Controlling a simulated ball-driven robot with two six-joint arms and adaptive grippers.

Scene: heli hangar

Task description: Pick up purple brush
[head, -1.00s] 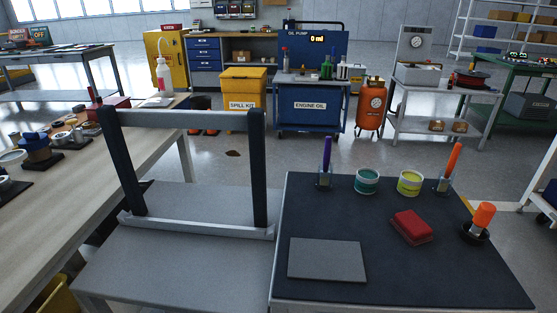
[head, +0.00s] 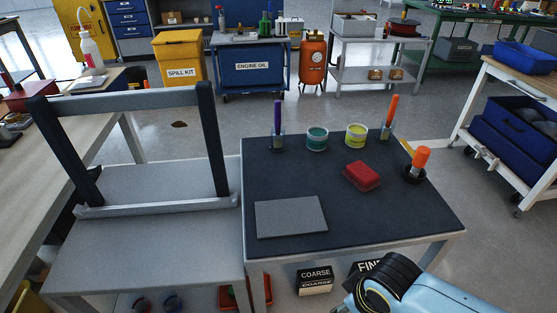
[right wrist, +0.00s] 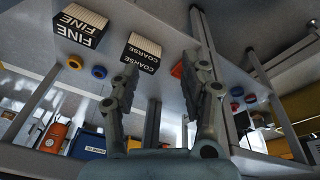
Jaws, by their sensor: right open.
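The purple brush (head: 278,118) stands upright in a small clear holder (head: 277,142) at the back left of the dark-topped table (head: 350,215). My right arm shows at the bottom right of the head view, in front of the table, with its gripper out of that frame. In the right wrist view my right gripper (right wrist: 160,80) is open and empty, below the tabletop level, facing the underside and lower shelf area. The brush does not show in the right wrist view. My left gripper is not in view.
Teal (head: 317,138) and yellow (head: 356,135) pots stand right of the brush. An orange brush (head: 390,112), a red block (head: 361,175), an orange-topped tool (head: 419,160) and a grey plate (head: 291,216) share the table. A dark-posted frame (head: 213,140) stands on the left. COARSE (head: 315,280) and FINE boxes sit below.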

